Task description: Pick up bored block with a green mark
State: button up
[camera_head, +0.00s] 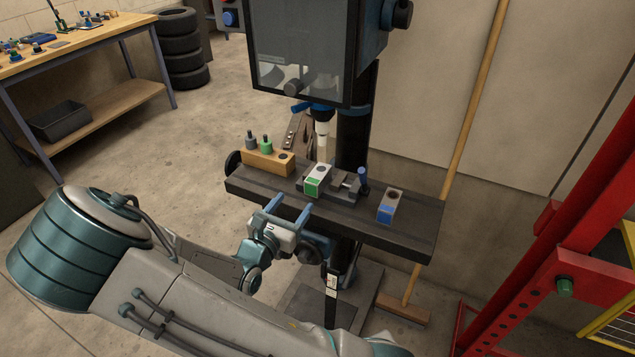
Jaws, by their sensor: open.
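The block with a green mark (317,180) is a pale metal block with a green front face and a dark hole in its top. It sits on the drill press table (349,214), at the vise (345,185) beneath the drill chuck. I cannot tell whether the vise jaws grip it. My gripper (289,211) is open and empty at the table's front edge, in front of and slightly left of the green-marked block, apart from it.
A similar block with a blue mark (390,206) stands at the table's right. A wooden holder (268,162) with two plugs sits at the left. The drill press head (305,50) hangs above. A red frame (560,240) stands at the right.

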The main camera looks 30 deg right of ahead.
send_near(318, 174)
jog(key=x, duration=0.4)
jog(key=shift+w+d+f, duration=0.15)
jog(key=shift+w, duration=0.25)
jog(key=shift+p+x, duration=0.45)
jog(key=shift+x, duration=2.2)
jog(key=shift+s+d, duration=0.15)
jog(key=shift+s, duration=0.05)
jog(key=c, duration=1.2)
jog(key=shift+c, duration=0.7)
jog(key=shift+r, duration=0.25)
